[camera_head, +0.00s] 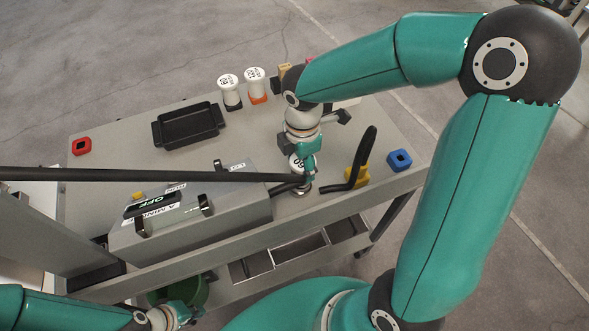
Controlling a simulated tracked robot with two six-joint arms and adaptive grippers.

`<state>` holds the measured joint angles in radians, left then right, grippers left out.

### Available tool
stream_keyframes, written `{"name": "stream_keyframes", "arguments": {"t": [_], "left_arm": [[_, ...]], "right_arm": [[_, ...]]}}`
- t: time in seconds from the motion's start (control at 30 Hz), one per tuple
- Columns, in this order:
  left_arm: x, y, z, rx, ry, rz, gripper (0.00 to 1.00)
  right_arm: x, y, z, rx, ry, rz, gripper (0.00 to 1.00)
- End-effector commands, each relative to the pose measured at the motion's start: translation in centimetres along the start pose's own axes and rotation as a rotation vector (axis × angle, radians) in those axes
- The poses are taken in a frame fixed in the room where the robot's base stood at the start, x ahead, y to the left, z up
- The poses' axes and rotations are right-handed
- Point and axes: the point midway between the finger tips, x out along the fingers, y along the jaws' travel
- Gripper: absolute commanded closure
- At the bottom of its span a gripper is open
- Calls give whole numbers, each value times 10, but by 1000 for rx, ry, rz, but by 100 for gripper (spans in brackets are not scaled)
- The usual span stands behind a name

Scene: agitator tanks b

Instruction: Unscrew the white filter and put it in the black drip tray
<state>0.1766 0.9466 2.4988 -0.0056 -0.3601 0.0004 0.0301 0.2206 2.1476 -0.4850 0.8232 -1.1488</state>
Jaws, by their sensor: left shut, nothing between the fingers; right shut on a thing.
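The white filter (296,162), with a dark number on its top, stands upright on a round metal fitting near the front edge of the bench. My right gripper (307,172) reaches down from above and is shut on this filter, covering part of its side. The black drip tray (188,126) lies empty on the bench, further back and to the left. My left gripper (187,313) is low at the bottom edge of the picture, below the bench top and away from the filter; it is shut and empty.
Two other white numbered cylinders, one on a black base (229,91) and one on an orange base (256,84), stand behind. A grey box (190,215) with an OFF label sits at front left. A black bar (140,175) crosses the view. Red (81,146) and blue (399,160) blocks lie at the sides.

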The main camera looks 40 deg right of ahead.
Motion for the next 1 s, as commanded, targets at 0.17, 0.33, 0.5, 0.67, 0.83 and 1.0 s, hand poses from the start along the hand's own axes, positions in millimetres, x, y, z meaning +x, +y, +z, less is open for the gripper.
{"name": "stream_keyframes", "arguments": {"t": [0.17, 0.33, 0.5, 0.67, 0.83, 1.0], "left_arm": [[-17, 6, 0, 0, 0, 0, 100], [-12, 5, 0, 0, 0, 0, 100], [-15, 6, 0, 0, 0, 0, 100], [-18, 6, 0, 0, 0, 0, 100], [-19, 7, 0, 0, 0, 0, 100], [-19, 7, 0, 0, 0, 0, 100]], "right_arm": [[-5, -1, 0, -202, -1, -5, 100], [-1, 0, 0, -219, 0, -1, 100], [-4, 0, 0, -217, 0, -1, 100], [-7, 0, 0, -216, 0, 0, 100], [-9, 0, 0, -216, 0, 0, 100], [-8, 0, 0, -215, 0, 0, 100]]}}
